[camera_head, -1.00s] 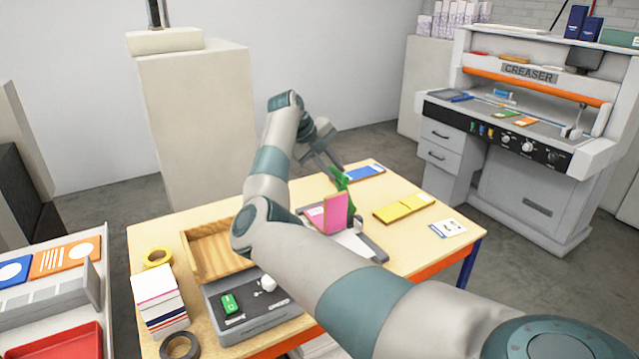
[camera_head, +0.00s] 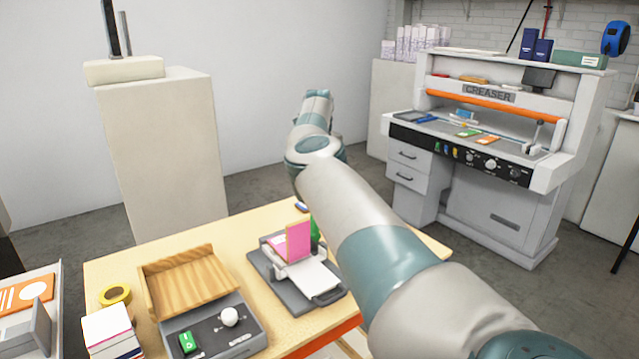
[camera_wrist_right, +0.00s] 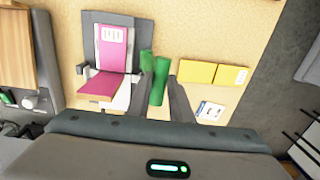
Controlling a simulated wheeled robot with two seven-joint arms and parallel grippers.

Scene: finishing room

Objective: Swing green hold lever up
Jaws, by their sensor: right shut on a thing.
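The green hold lever (camera_head: 315,233) stands beside the pink panel (camera_head: 298,241) of a small grey-based device (camera_head: 262,272) on the table. In the head view my right arm covers part of the lever. In the right wrist view the green lever (camera_wrist_right: 158,80) lies between the fingers of my right gripper (camera_wrist_right: 163,92), which is shut on it. The pink panel (camera_wrist_right: 112,52) and the device's grey base (camera_wrist_right: 125,19) are to the left of the lever there. My right gripper is hidden in the head view. My left gripper is not in view.
A wooden tray (camera_head: 150,290) and a grey control box (camera_head: 257,340) with a white knob (camera_head: 229,316) stand left of the device. Yellow cards (camera_wrist_right: 197,72) lie right of the lever. A creaser machine (camera_head: 480,150) stands behind at right.

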